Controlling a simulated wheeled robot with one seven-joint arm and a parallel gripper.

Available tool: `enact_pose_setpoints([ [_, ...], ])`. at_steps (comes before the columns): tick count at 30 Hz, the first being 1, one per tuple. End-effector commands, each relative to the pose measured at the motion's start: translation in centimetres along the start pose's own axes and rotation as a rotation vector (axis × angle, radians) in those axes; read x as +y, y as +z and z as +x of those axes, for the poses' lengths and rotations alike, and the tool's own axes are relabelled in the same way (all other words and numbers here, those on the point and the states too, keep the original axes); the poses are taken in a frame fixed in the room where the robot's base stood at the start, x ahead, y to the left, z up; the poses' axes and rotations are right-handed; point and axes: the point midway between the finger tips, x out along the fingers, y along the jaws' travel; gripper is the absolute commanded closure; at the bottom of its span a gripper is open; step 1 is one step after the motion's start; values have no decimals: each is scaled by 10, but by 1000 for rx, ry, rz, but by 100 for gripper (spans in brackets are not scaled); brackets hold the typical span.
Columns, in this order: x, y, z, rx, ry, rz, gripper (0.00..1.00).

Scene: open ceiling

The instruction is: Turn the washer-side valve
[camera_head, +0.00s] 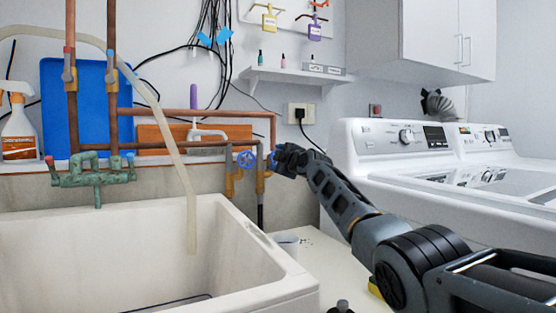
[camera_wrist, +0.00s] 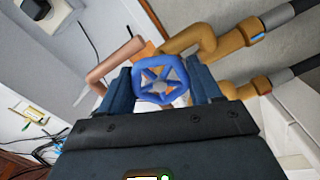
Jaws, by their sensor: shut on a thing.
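The left blue wheel (camera_head: 246,159) is free. The washer-side blue wheel (camera_head: 272,161) is mostly hidden behind my gripper (camera_head: 280,159). In the wrist view this blue valve wheel (camera_wrist: 160,97) sits between the two dark fingers of my gripper (camera_wrist: 162,82), which are shut on it from both sides. The brass valve body (camera_wrist: 205,40) and a copper pipe (camera_wrist: 115,63) show behind it.
A white utility sink (camera_head: 270,262) is at the lower left, with a green faucet (camera_head: 95,178) and a hanging hose (camera_head: 191,215). White washing machines (camera_head: 385,160) stand right of my arm. A wall outlet (camera_head: 301,113) with a black cord is just above my gripper.

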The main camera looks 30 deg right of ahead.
Motion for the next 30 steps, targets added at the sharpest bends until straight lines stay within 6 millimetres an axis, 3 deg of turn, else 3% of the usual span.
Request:
enact_pose_setpoints([
  [3, -1, 1, 0, -1, -1, 0, 67],
  [14, -2, 1, 0, -2, -2, 68, 67],
  [30, -1, 2, 0, -3, -2, 520, 67],
])
